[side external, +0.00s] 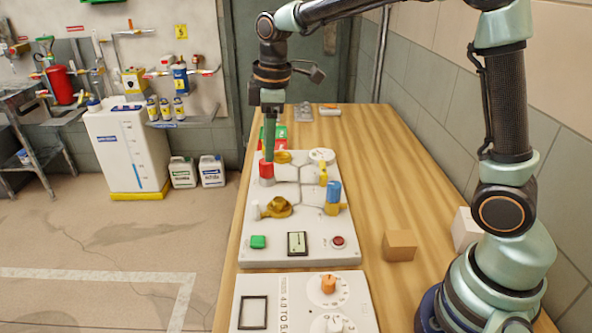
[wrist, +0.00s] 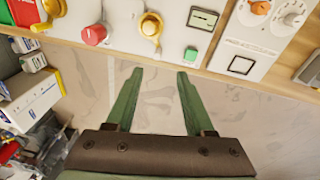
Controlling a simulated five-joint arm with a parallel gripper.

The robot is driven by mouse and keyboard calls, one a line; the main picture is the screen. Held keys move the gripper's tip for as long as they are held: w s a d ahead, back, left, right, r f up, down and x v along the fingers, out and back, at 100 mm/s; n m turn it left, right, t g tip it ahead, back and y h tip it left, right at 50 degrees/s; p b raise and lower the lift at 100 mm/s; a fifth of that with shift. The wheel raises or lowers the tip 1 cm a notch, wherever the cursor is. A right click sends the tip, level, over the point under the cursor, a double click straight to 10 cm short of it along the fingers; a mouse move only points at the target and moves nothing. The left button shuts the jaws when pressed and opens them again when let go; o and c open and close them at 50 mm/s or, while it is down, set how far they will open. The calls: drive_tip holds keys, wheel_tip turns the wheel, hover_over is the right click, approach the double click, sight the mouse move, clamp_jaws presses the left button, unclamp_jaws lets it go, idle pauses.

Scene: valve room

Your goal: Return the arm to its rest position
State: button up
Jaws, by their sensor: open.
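My gripper (side external: 268,140) hangs pointing down at the far left part of the white valve panel (side external: 262,222), close to the red cylinder (side external: 266,173). In the wrist view its two green fingers (wrist: 155,80) are spread apart with nothing between them, and the floor shows behind them. From the side I cannot tell whether a fingertip touches the red cylinder. My arm reaches from its base at the lower right, up and over the table to the gripper.
The wooden table (side external: 385,150) is clear along its right side, except for a tan block (side external: 399,245) and a white block (side external: 466,229) near my base. A second panel (side external: 290,284) with dials lies in front. A tiled wall (side external: 440,85) stands at right.

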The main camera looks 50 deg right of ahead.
drive_tip(key=s+d+r+m+t, duration=0.1)
drive_tip(key=s+d+m+t, duration=0.1)
drive_tip(key=s+m, duration=0.3)
drive_tip(key=s+d+r+m+t, duration=0.2)
drive_tip(key=s+m, duration=0.3)
drive_tip(key=s, duration=0.5)
drive_tip(key=shift+s+d, duration=0.3)
drive_tip(key=shift+r, duration=0.1)
idle(0.4)
